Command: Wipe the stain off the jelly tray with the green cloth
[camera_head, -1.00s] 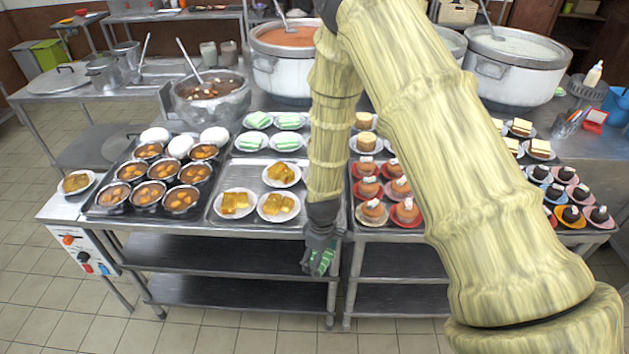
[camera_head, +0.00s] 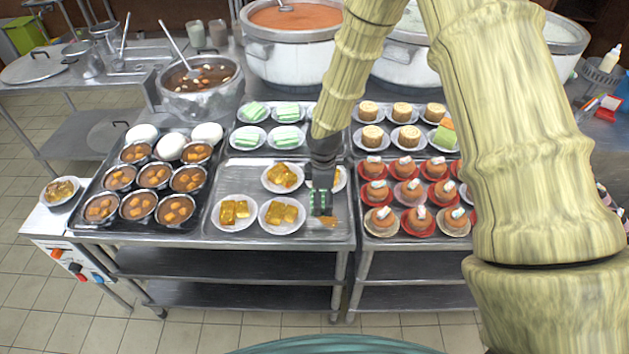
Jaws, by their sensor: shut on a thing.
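The jelly tray (camera_head: 232,178) is a metal tray on the front table, holding white plates of yellow jelly (camera_head: 235,211). My gripper (camera_head: 321,193) points down over the tray's right part and is shut on the green cloth (camera_head: 321,204). The cloth is at or just above the tray surface; I cannot tell if it touches. A small orange-brown stain (camera_head: 328,222) shows at the cloth's lower edge, near the tray's front right. My gripper and wrist partly hide a plate at the tray's right.
Bowls of brown soup (camera_head: 154,176) fill the dark tray on the left. Cakes on red plates (camera_head: 413,220) stand close to the right. Plates of green pieces (camera_head: 287,136) are behind. Large stockpots (camera_head: 291,55) stand at the back.

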